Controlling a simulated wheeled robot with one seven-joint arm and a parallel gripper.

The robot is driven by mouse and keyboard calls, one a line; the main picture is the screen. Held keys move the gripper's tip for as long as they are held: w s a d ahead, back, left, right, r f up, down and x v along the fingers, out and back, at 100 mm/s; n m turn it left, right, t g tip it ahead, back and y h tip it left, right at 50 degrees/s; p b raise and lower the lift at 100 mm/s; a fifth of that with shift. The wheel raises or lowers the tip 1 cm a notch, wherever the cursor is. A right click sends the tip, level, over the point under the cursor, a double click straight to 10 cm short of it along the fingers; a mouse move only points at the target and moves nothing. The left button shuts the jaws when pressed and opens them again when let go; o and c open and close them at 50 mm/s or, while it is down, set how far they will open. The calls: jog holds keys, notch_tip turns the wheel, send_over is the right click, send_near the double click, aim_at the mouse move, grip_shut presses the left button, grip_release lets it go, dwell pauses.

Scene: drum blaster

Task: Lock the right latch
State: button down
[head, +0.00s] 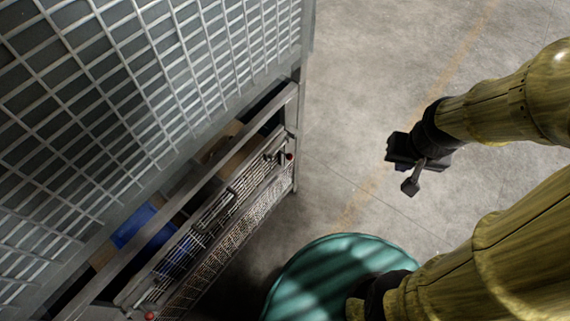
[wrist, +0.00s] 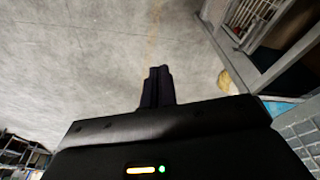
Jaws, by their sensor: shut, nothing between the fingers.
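A steel machine with a wire-mesh front panel (head: 222,222) stands at the left in the head view. A small latch-like fitting with a red knob (head: 289,156) is at the panel's far right end. Another red knob (head: 150,316) shows at its near left end. I cannot tell the state of the latch from here. My gripper (head: 393,153) hangs over open floor, right of the machine and clearly apart from the red knob. In the wrist view its fingers (wrist: 158,76) are together with nothing between them.
A large grid panel (head: 150,80) rises above the wire-mesh front. Blue and brown items (head: 145,225) lie inside the machine behind it. Bare concrete floor (head: 350,90) lies between machine and gripper. The wrist view shows the machine's frame (wrist: 262,75) at upper right.

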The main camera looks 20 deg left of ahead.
jog(key=a+f+n+h+b, duration=0.4)
jog(key=a+f+n+b, duration=0.1)
jog(key=f+n, duration=0.45)
jog(key=a+f+n+h+b, duration=0.55)
jog(key=f+n, duration=0.25)
jog(key=f, duration=0.2)
jog(key=a+f+n+t+y+b, duration=0.2)
jog(key=a+f+n+t, duration=0.2)
jog(key=a, duration=0.3)
jog(key=s+a+f+n+t+y+b, duration=0.1)
jog(key=a+f+n+t+y+b, duration=0.1)
jog(key=a+n, duration=0.4)
jog(key=a+f+n+t+y+b, duration=0.2)
jog(key=a+f+n+t+b, duration=0.1)
jog(key=a+f+n+t, duration=0.3)
jog(key=a+t, duration=0.1)
jog(key=a, duration=0.1)
jog(key=shift+s+a, duration=0.2)
jog(key=shift+a, duration=0.2)
jog(key=shift+f+y, duration=0.1)
jog(key=shift+y, duration=0.15)
jog(key=x, duration=1.4)
